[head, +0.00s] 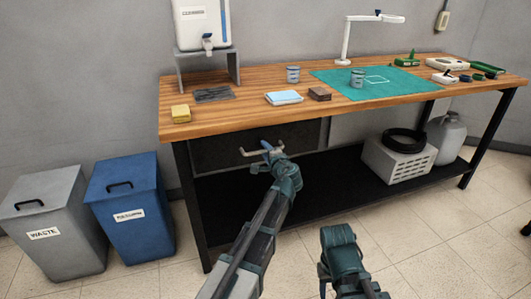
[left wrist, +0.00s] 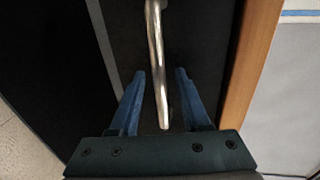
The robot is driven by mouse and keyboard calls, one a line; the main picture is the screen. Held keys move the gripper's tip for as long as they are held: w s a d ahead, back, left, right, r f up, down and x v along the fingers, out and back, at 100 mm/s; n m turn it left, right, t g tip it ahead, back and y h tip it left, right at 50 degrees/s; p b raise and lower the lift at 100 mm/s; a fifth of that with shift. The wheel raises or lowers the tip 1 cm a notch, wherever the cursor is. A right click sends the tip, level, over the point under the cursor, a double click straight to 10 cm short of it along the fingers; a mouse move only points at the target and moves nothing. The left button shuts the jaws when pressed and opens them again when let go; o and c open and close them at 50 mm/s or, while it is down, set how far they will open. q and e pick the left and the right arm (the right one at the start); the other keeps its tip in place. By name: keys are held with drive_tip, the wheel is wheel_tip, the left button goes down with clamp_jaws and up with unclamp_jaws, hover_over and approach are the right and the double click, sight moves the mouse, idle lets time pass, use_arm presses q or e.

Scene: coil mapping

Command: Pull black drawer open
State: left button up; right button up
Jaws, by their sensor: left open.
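The black drawer (head: 222,155) is a dark panel under the left part of the wooden tabletop. It looks closed, with its front close beneath the table edge. Its pale metal handle (head: 246,152) shows on the front, partly hidden by my left gripper (head: 268,150). In the left wrist view, the handle (left wrist: 155,55) runs between the two blue fingers of my left gripper (left wrist: 160,75), with a gap on each side. The left gripper is open. My right gripper (head: 325,272) is low in front of the bench, away from the drawer; its fingers are not clear.
The wooden bench (head: 215,128) carries a yellow sponge (head: 181,113), blue cloths (head: 284,97), a brown block (head: 319,93) and a green mat (head: 390,91). A grey waste bin (head: 60,255) and a blue bin (head: 135,240) stand at left. A vented box (head: 395,162) sits on the lower shelf.

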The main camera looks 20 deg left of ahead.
use_arm(q)
drive_tip(key=shift+c, duration=0.2)
clamp_jaws()
idle(1.3)
